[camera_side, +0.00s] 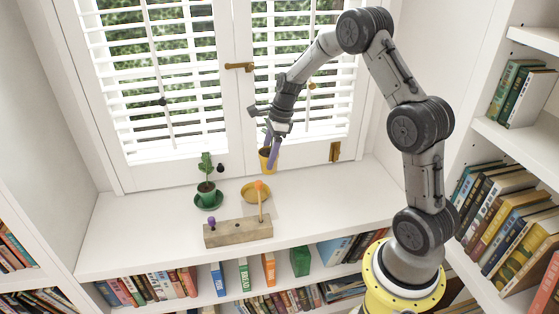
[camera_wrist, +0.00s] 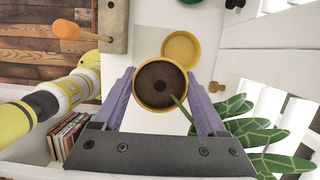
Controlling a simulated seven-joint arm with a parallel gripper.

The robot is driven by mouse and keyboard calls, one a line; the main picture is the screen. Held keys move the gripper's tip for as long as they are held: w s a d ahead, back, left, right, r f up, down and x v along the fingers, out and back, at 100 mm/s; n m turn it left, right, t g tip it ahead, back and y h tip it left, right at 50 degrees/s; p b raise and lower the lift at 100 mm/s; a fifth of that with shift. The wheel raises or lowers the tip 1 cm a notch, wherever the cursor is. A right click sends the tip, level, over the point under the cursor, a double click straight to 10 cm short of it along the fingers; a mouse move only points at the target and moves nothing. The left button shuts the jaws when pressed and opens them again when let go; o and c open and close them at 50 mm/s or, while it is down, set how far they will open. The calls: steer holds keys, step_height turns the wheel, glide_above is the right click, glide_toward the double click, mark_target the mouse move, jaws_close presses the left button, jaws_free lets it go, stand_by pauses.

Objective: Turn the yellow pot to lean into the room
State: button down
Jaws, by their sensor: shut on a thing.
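The yellow pot (camera_side: 265,160) is held above the white sill, near the shutters. In the wrist view the pot (camera_wrist: 160,107) shows dark soil from above, between the two purple fingers. Its plant (camera_wrist: 262,135) bends out from the soil toward the lower right, on the side of the white shutters. In the side view my gripper hides most of this plant. My gripper (camera_side: 271,150) is shut on the pot, and it also shows in the wrist view (camera_wrist: 160,80). A yellow saucer (camera_side: 250,197) lies empty on the sill below the pot, apart from it; it also shows in the wrist view (camera_wrist: 181,36).
A green pot (camera_side: 206,194) with an upright plant stands on a green saucer (camera_side: 209,205) to the left. A wooden block (camera_side: 238,235) with a purple knob and an orange-topped stick (camera_side: 260,198) sits in front. Bookshelves flank the sill. The sill's right part is clear.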

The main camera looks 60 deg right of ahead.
steer(key=shift+w+d+f+m+t+h, duration=0.15)
steer(key=shift+w+f+m, duration=0.75)
steer(key=shift+f, duration=1.4)
steer(key=shift+w+d+f+m+t+h, duration=0.15)
steer(key=shift+w+f+m, duration=0.35)
steer(key=shift+w+f, duration=1.3)
steer(key=shift+w+d+f+m+t+h, duration=0.15)
steer(key=shift+w+f+m, duration=0.5)
steer(key=shift+f, duration=2.15)
jaws_free()
steer(key=shift+s, duration=0.1)
